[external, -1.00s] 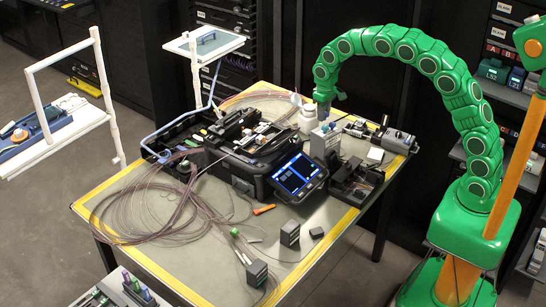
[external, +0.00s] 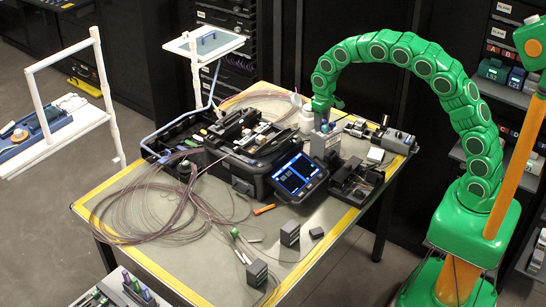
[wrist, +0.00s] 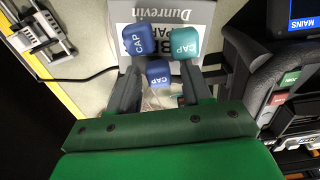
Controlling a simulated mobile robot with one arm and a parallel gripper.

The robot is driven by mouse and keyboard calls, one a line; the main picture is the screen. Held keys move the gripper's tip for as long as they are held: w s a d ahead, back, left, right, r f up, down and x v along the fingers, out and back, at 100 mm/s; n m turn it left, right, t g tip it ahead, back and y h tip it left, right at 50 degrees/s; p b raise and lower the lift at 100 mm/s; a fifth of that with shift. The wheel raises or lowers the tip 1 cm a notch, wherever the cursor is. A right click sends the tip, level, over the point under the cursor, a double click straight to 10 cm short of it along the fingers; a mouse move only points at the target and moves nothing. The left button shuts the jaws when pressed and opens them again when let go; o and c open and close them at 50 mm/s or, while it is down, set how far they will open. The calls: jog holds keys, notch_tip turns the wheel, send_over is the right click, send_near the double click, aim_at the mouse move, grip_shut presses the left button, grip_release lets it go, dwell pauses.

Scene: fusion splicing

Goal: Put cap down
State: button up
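In the wrist view, two dark fingers of my green gripper (wrist: 160,82) stand apart. A small dark-blue cap (wrist: 158,73) lies between them, with what looks like a gap on each side. Just beyond the fingertips, a larger blue cap (wrist: 138,40) is at the left and a teal cap (wrist: 186,42) at the right, both marked CAP. They show in front of a grey box (wrist: 200,13) lettered Dunrevin. In the external view my gripper (external: 324,110) is low over this box (external: 325,145). Teal and blue show at the box's top; the cap between the fingers cannot be made out there.
The splicer (external: 258,140) and its tablet screen (external: 298,175) stand left of the box. A dark device (external: 357,182) is to its front right and a white bottle (external: 307,120) close behind. Fibre coils (external: 150,205) cover the table's left.

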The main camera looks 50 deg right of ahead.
dwell(0.3)
notch_tip(320, 180, up, 12)
jog(key=shift+r, duration=0.15)
dwell(0.4)
jog(key=shift+o, duration=0.5)
